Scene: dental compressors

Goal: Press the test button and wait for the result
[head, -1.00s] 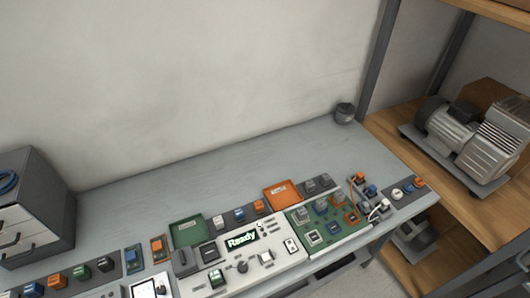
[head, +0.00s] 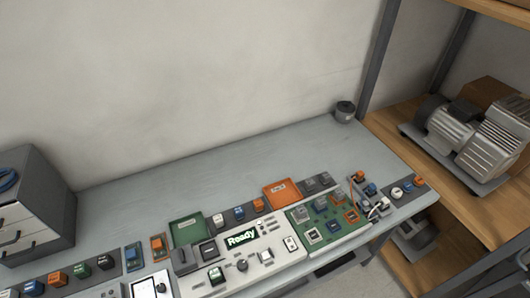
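The test panel (head: 272,262) is a white sloped console on the front of the grey bench. Its dark display (head: 241,238) reads "Ready". Below the display are a round dark knob (head: 241,265), a light square button (head: 266,256) and a dark unit with a green top (head: 216,275). A white switch (head: 290,243) sits at the panel's right. I cannot tell which of these is the test button. A green circuit board (head: 328,222) lies right of the panel. Neither of my grippers is in view.
A green tray (head: 187,229) and an orange tray (head: 281,194) lie behind the panel. Small coloured blocks line the bench. A grey drawer cabinet (head: 33,205) stands at left. A compressor (head: 470,136) sits on the wooden shelf at right. The back of the bench (head: 220,178) is mostly clear.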

